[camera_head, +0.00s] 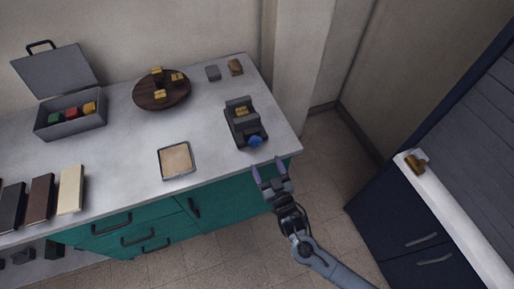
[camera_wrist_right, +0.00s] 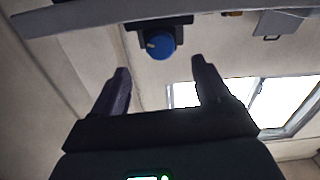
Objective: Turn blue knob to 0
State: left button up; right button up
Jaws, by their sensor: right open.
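The blue knob (camera_head: 255,141) sits on the front of a dark box-shaped device (camera_head: 240,112) near the right end of the grey countertop. In the right wrist view the blue knob (camera_wrist_right: 160,44) shows a small pale mark on its left part. My right gripper (camera_head: 268,166) is open and empty, just in front of the counter edge and below the knob in the picture. In the right wrist view its two fingers (camera_wrist_right: 160,78) stand apart, with the knob ahead between and beyond them, not touched. My left gripper is not in view.
The countertop (camera_head: 130,165) also holds a framed tan pad (camera_head: 176,160), a round wooden board (camera_head: 150,98) with yellow blocks, an open grey case (camera_head: 70,122) and several book-like slabs. Teal drawers (camera_head: 240,202) lie below. A dark cabinet (camera_head: 385,205) stands at right.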

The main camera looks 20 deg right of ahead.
aim_at(256, 145)
jog(key=w+b, duration=0.1)
jog(key=w, duration=0.7)
jog(key=shift+w+b, duration=0.3)
jog(key=shift+w, duration=0.35)
